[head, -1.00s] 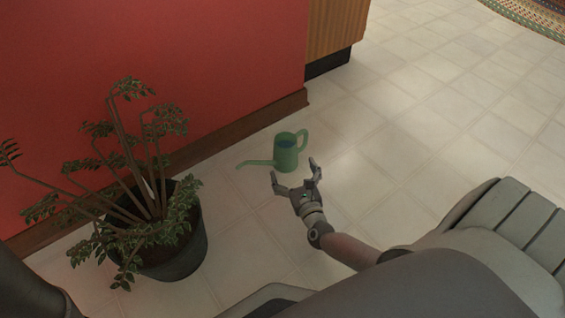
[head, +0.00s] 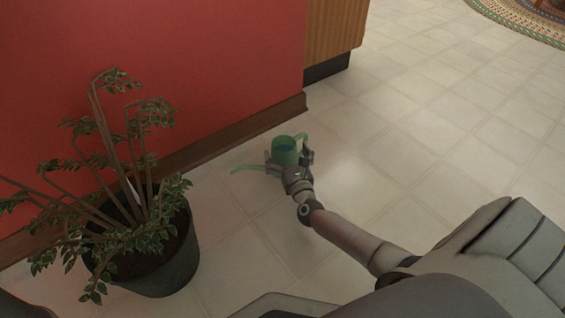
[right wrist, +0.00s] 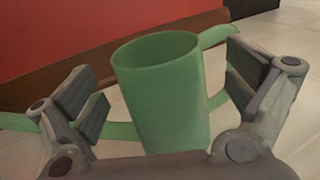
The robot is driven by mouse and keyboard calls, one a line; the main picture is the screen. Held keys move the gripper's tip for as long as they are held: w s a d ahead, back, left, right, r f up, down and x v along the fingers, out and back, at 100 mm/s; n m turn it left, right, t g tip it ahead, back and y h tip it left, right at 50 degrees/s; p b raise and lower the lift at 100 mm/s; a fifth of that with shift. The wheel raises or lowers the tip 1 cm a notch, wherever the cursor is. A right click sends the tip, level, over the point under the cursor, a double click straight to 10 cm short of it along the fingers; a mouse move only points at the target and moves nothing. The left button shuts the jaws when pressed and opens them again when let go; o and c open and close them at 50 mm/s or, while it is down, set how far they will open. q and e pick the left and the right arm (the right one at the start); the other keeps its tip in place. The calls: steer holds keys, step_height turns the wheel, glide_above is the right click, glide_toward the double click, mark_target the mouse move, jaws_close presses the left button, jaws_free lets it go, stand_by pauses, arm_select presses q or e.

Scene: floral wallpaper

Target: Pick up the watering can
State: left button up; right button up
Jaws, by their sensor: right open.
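The green watering can (head: 286,151) stands upright on the tiled floor near the red wall. Its spout points left and its handle is on the right. My right gripper (head: 288,163) is open at the can, with one finger on each side of the body. In the right wrist view the can's body (right wrist: 160,95) stands between the open fingers of the right gripper (right wrist: 165,105), with gaps visible on both sides. The spout passes behind the left finger and the handle behind the right finger. My left gripper is not in view.
A potted plant (head: 160,272) in a dark pot stands on the floor to the left. The red wall (head: 200,70) with a brown baseboard runs behind the can. A wooden cabinet (head: 332,30) is at the top. The floor (head: 420,130) to the right is clear.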

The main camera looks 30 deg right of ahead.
steer(key=shift+x, duration=1.05)
